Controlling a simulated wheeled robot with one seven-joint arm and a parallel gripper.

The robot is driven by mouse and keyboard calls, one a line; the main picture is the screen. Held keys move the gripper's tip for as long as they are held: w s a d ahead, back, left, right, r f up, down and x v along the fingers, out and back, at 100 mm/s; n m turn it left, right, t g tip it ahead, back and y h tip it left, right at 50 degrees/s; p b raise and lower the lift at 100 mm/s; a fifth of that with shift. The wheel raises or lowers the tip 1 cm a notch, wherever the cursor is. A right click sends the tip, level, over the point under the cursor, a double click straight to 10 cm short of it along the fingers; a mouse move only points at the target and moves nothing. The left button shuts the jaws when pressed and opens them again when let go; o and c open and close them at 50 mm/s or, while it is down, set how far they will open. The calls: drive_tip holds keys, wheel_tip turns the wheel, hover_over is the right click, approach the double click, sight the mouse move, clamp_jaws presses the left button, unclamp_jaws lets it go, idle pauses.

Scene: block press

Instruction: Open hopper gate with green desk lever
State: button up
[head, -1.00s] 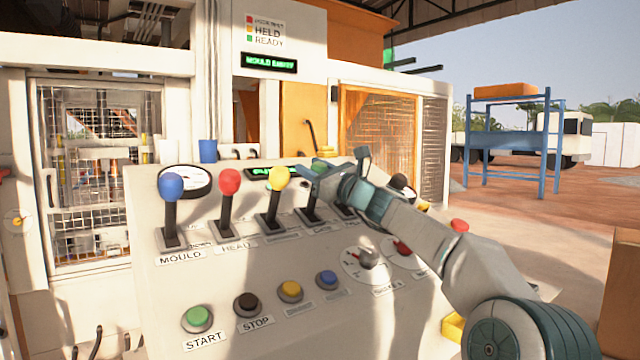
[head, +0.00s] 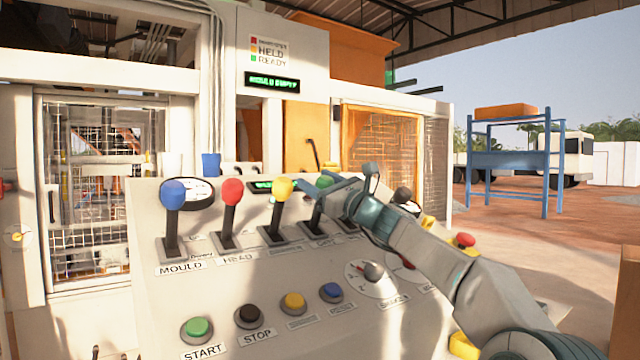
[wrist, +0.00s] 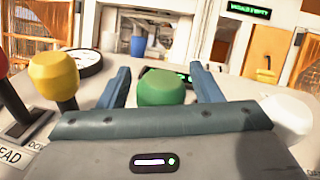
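The green lever's knob (head: 324,183) stands in the row of levers on the sloped control desk (head: 240,290), fourth from the left. Its shaft (head: 312,214) is partly hidden by my gripper. My gripper (head: 322,186) is at the green knob, coming from the right. In the wrist view the green knob (wrist: 162,87) sits between the two blue-grey fingers (wrist: 160,84). The fingers are apart, with a visible gap on each side of the knob.
Yellow (head: 282,190), red (head: 232,192) and blue (head: 172,194) levers stand to the left. A white knob (wrist: 289,115) is close on the right in the wrist view. A black knob (head: 402,195) and a red button (head: 465,240) lie further right. A display (head: 272,82) reads "MOULD EMPTY".

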drive_tip(key=shift+d, duration=0.1)
drive_tip(key=b+v, duration=0.4)
drive_tip(key=v, duration=0.9)
drive_tip(key=shift+s+d, duration=0.2)
drive_tip(key=shift+d, duration=0.05)
drive_tip(key=shift+f, duration=0.2)
